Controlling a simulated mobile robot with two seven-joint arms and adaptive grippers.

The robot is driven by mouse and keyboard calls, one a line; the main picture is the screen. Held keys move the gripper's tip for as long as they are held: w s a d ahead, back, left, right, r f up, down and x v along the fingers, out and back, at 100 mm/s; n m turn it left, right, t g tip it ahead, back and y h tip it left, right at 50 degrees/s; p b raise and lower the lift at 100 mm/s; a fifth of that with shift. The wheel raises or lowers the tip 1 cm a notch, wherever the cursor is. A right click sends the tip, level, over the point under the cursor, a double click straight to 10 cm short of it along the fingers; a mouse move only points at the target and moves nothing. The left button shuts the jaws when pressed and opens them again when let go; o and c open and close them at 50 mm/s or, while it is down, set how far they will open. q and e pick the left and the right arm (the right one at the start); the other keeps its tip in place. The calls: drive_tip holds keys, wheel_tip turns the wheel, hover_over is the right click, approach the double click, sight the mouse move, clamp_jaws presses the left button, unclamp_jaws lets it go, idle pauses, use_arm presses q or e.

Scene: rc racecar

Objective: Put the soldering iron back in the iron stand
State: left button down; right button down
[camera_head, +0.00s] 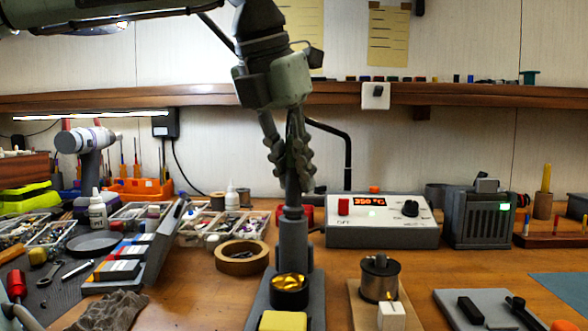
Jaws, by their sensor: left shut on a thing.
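My left gripper (292,170) comes down from the upper left with its fingers pointing down, shut on the soldering iron (292,192). The iron is dark and upright, partly hidden by the fingers. Its lower end meets the top of the iron stand's grey upright holder (292,240); the tip is hidden, and I cannot tell how deep it sits. The stand's grey base (317,295) carries a brass wool cup (289,290) and a yellow sponge (284,321) in front. My right gripper is not in view.
A white soldering station (382,235) reading 350 °C stands right of the stand, with a grey fan box (480,220) beyond. A tape roll (242,257) lies close left. A metal pot (379,280) is at the right. Parts trays and tools crowd the left.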

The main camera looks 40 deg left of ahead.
use_arm(q)
drive_tip(key=shift+f, duration=0.15)
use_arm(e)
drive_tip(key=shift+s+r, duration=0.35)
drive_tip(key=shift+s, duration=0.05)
use_arm(q)
drive_tip(key=c, duration=1.3)
unclamp_jaws()
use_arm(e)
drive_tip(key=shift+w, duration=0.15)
use_arm(q)
drive_tip(key=shift+o, duration=0.5)
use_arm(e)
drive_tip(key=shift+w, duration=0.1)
use_arm(q)
drive_tip(key=shift+o, duration=1.4)
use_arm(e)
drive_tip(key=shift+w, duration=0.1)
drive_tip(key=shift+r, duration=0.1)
